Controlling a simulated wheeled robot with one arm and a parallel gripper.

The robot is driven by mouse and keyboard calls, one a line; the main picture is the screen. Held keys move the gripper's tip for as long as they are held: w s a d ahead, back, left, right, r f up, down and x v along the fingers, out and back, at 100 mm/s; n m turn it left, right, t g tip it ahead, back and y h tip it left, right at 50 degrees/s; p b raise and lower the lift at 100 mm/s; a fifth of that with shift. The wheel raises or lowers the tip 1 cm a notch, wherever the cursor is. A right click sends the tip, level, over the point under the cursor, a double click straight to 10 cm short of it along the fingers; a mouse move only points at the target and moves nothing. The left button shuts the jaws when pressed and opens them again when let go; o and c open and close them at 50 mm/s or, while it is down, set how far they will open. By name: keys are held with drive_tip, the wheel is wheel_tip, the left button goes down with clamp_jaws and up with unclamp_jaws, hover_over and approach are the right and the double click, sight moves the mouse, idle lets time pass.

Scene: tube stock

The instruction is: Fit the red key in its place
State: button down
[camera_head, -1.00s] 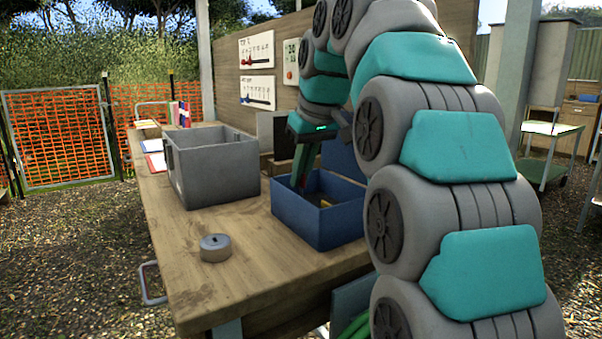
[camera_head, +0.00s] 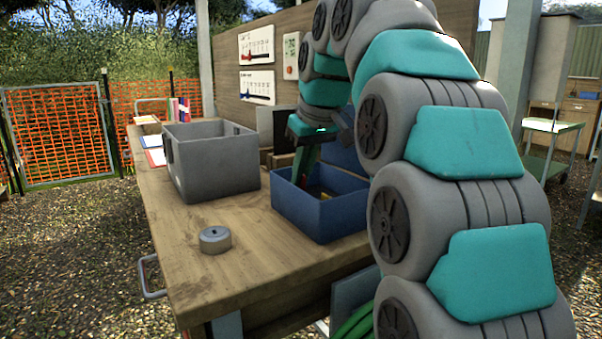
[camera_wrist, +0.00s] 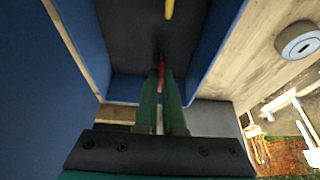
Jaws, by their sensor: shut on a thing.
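My gripper (camera_wrist: 162,78) reaches down into the blue box (camera_head: 300,215) on the workbench. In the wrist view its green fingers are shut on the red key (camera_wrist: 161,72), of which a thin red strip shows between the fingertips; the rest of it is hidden. In the head view the fingertips are hidden behind the box wall. A round grey block (camera_head: 215,239) with a small dark slot in its top stands on the bench, left of the box. It also shows at the upper right of the wrist view (camera_wrist: 298,41).
A yellow object (camera_wrist: 169,9) lies in the blue box. A large grey open bin (camera_head: 215,172) stands left of the box on the bench (camera_head: 190,285). Books and papers lie at the bench's far end. The bench around the round block is clear.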

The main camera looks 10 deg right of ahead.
drive_tip(key=shift+f, duration=0.2)
idle(0.3)
drive_tip(key=shift+f+b, duration=0.3)
drive_tip(key=shift+f, duration=0.05)
drive_tip(key=c, duration=0.9)
unclamp_jaws()
drive_tip(key=shift+c, duration=0.2)
drive_tip(key=shift+r, duration=0.1)
